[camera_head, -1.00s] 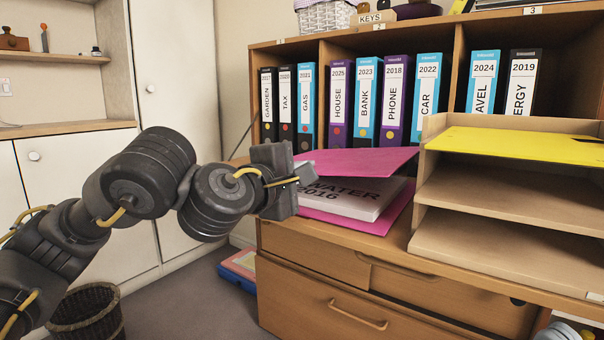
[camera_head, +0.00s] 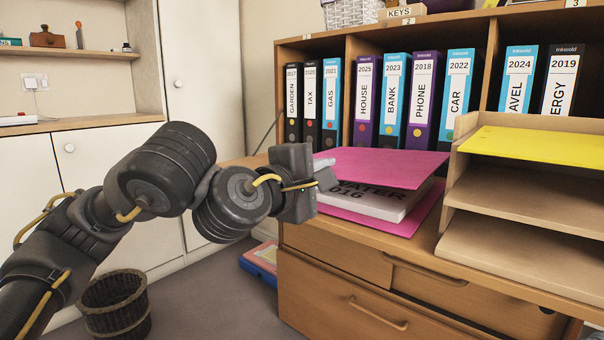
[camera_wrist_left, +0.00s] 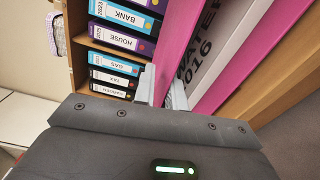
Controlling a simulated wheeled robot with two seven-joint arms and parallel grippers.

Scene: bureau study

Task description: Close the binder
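The pink binder (camera_head: 385,165) lies on the cabinet top with its upper cover raised at a slant over a white page block marked WATER 2016 (camera_head: 365,203). Its lower pink cover (camera_head: 385,224) lies flat. My left gripper (camera_head: 326,173) is at the left edge of the raised cover. In the left wrist view its two fingers (camera_wrist_left: 160,92) are a small gap apart, with the pink cover (camera_wrist_left: 180,45) at the gap. I cannot tell whether they touch it. My right gripper is in neither view.
Several upright binders (camera_head: 395,100) stand in the shelf behind. A wooden letter tray (camera_head: 510,190) with a yellow folder (camera_head: 540,146) stands close on the right. Drawers (camera_head: 350,255) are below. A wicker basket (camera_head: 115,305) stands on the floor at left.

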